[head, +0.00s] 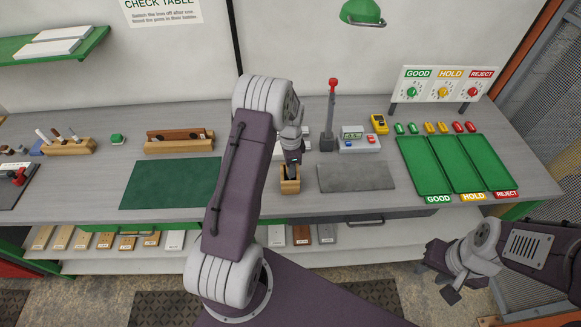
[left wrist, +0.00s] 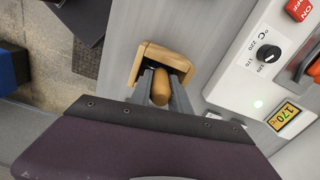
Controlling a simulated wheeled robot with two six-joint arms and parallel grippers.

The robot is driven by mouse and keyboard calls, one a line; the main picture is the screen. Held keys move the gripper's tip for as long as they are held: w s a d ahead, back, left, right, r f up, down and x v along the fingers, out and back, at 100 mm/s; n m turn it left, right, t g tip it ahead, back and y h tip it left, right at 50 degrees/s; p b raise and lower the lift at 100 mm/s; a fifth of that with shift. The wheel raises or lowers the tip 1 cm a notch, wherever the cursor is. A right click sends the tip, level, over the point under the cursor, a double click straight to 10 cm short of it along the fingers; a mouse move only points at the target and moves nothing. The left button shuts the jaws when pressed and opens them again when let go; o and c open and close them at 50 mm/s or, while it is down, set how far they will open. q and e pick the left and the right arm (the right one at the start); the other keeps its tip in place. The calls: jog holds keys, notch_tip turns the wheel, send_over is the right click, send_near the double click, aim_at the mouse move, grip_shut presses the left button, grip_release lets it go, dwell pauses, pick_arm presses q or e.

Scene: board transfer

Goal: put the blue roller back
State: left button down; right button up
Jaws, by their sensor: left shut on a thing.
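My left gripper (head: 291,164) is over a small wooden holder (head: 290,187) at the front of the bench. In the left wrist view the gripper (left wrist: 160,92) is shut on a tan wooden handle (left wrist: 160,80), taken to be the roller's. The wooden holder (left wrist: 150,54) frames the far end of the handle. The roller's blue part is hidden, and I cannot tell whether the roller rests in the holder. My right gripper (head: 450,293) is low at the right, in front of the bench; its jaws are not clear.
A grey mat (head: 356,177) lies right of the holder, a green mat (head: 170,184) to the left. Three green trays (head: 424,168) are at the right. In the left wrist view a white heater unit (left wrist: 250,75) stands close right of the gripper.

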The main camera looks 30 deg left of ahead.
pick_arm(q)
jog(key=c, duration=1.5)
grip_release()
